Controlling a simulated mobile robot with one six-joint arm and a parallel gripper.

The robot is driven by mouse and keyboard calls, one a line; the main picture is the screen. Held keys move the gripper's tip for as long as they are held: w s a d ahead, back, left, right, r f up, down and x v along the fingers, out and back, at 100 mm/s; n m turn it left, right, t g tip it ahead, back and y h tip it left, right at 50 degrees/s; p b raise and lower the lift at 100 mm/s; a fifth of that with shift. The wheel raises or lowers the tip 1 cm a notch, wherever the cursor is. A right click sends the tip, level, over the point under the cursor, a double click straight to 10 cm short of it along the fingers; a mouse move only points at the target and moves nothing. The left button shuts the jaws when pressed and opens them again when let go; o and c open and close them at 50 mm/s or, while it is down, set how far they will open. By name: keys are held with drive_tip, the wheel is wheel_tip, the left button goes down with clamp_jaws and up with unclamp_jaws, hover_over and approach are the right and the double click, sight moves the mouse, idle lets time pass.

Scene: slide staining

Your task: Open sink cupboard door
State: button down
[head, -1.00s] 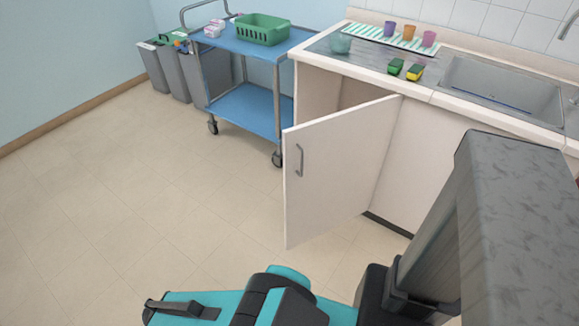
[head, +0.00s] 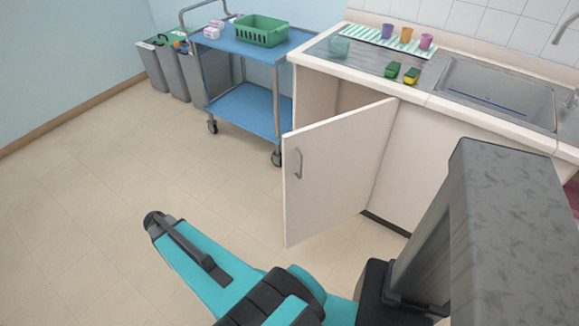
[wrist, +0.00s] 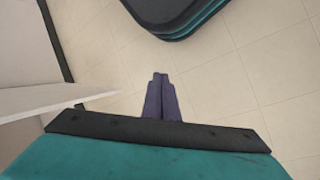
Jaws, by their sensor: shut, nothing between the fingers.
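The sink cupboard door (head: 340,170) is white with a grey bar handle (head: 298,163) near its free edge. It stands swung well out from the cabinet (head: 420,170), showing part of the opening (head: 350,96) behind it. In the wrist view, a pale panel that looks like the door (wrist: 40,101) lies at the left, apart from the fingers. My gripper (wrist: 161,78) is shut and empty, with its fingers over bare floor. In the head view my teal arm shows in front of the door, but I cannot make out the fingers there.
A blue trolley (head: 248,108) with a green basket (head: 261,30) stands left of the cabinet. Grey bins (head: 172,72) stand by the wall. The counter holds several cups and sponges, and a sink (head: 497,92). The floor (head: 110,190) at the left is clear.

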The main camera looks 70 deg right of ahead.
drive_tip(key=d+r+m+p, duration=0.1)
drive_tip(key=d+r+m, duration=0.3)
drive_tip(key=d+r, duration=0.5)
drive_tip(key=m+g+p, duration=0.2)
drive_tip(key=m+p, duration=0.2)
drive_tip(key=m, duration=0.8)
approach(287, 167)
drive_tip(key=w+r, duration=0.1)
drive_tip(key=shift+w+d, duration=0.25)
drive_tip(key=p+x, duration=0.3)
drive_tip(key=x, duration=0.7)
drive_tip(key=shift+s+a, duration=0.1)
drive_tip(key=shift+a, duration=0.05)
drive_tip(key=shift+s+a+r+p, duration=0.1)
drive_tip(key=shift+s+a+p, duration=0.25)
drive_tip(key=shift+s+a, duration=0.35)
drive_tip(key=shift+s+a+p, duration=0.3)
drive_tip(key=shift+s+a, duration=0.1)
drive_tip(key=shift+s, duration=0.45)
